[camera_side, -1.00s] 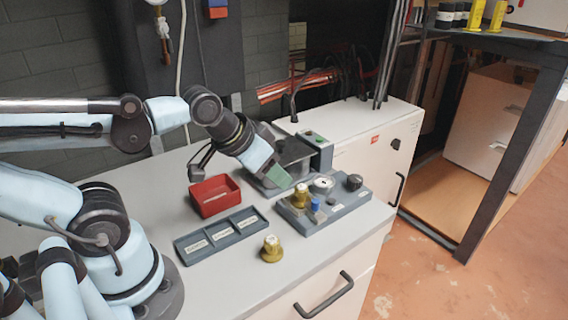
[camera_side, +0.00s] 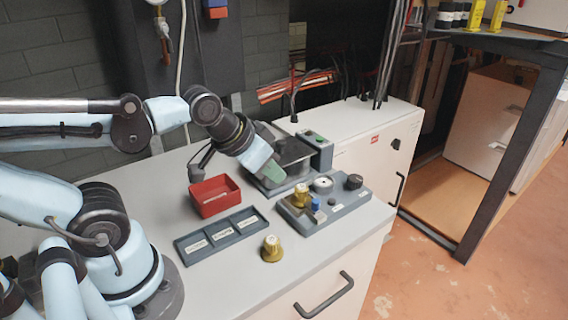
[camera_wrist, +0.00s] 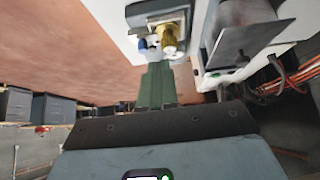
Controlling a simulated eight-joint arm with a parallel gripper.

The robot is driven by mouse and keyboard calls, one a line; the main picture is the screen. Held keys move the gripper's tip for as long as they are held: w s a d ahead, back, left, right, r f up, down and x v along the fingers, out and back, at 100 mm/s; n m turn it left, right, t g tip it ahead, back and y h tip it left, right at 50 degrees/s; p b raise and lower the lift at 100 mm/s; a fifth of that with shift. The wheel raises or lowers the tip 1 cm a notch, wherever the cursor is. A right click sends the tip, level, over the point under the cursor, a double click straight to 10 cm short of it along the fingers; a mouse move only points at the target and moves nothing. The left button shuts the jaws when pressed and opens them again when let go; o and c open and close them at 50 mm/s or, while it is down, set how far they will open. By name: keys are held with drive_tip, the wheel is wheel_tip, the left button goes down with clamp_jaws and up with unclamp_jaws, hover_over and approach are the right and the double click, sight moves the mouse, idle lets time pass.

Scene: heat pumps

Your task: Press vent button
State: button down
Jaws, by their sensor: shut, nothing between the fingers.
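My gripper (camera_side: 270,175) is shut and empty, its green fingers pointing down beside the left end of the grey control panel (camera_side: 344,210). The fingers also show in the wrist view (camera_wrist: 157,85). The panel carries a gold knob (camera_side: 300,194), a blue knob (camera_side: 315,204), a white dial (camera_side: 322,184) and a black knob (camera_side: 354,181). In the wrist view, the gold knob (camera_wrist: 169,38) and blue knob (camera_wrist: 143,44) lie just beyond the fingertips. I cannot read which control is labelled vent.
A red bin (camera_side: 214,196) and a grey labelled tray (camera_side: 222,234) stand left of the panel. A loose gold fitting (camera_side: 271,249) stands in front. A grey device (camera_side: 291,153) is close behind my gripper. The worktop's front is mostly clear.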

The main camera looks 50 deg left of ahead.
drive_tip(key=shift+w, duration=0.1)
idle(0.7)
drive_tip(key=n+t+h, duration=0.2)
drive_tip(key=n+h, duration=0.1)
drive_tip(key=n, duration=0.2)
hover_over(332, 201)
drive_tip(key=shift+s+a+r, duration=0.1)
drive_tip(key=shift+s+a, duration=0.2)
drive_tip(key=shift+a, duration=0.05)
drive_tip(key=shift+f, duration=4.45)
drive_tip(key=shift+f, duration=0.15)
drive_tip(key=shift+f, duration=0.2)
